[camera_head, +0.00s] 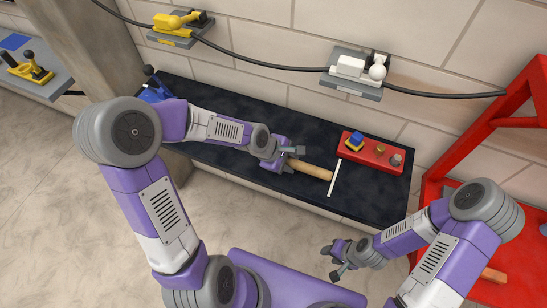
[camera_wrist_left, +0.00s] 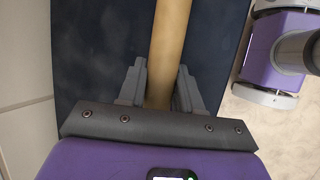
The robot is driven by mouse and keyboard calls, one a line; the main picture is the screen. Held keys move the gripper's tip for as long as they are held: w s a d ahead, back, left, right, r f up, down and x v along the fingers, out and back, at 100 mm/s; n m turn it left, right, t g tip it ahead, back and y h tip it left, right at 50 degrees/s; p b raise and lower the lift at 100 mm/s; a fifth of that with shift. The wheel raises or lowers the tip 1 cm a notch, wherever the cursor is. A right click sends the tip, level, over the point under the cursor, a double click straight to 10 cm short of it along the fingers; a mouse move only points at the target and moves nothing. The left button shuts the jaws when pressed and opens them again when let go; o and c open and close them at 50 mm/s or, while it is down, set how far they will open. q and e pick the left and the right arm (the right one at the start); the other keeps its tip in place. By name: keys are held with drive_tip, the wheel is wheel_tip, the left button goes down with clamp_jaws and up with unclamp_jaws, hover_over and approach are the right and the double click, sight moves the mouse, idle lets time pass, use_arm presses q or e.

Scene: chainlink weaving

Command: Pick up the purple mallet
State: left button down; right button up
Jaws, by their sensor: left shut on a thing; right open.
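A light wooden handle (camera_head: 313,171) lies over the dark table top and points right toward a white strip. My left gripper (camera_head: 292,160) is shut around the handle's left part. In the left wrist view the handle (camera_wrist_left: 170,45) runs between the two grey fingers (camera_wrist_left: 160,88) and out at the top edge. No purple mallet head can be made out in either view. I cannot tell whether the handle touches the table. My right gripper (camera_head: 331,263) is open and empty, lower down in front of the table.
The dark table (camera_head: 375,198) stands against the tiled wall. A red tray (camera_head: 378,163) with small items lies right of the handle, past the white strip (camera_head: 334,179). A blue item (camera_head: 152,90) is at the table's left end. A red frame (camera_head: 520,140) stands at right.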

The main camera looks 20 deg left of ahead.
sight(289, 159)
use_arm(q)
drive_tip(key=shift+r, duration=0.15)
wheel_tip(289, 159, up, 10)
drive_tip(key=shift+f+p, duration=0.1)
drive_tip(key=shift+p, duration=1.1)
drive_tip(key=c, duration=1.4)
unclamp_jaws()
clamp_jaws()
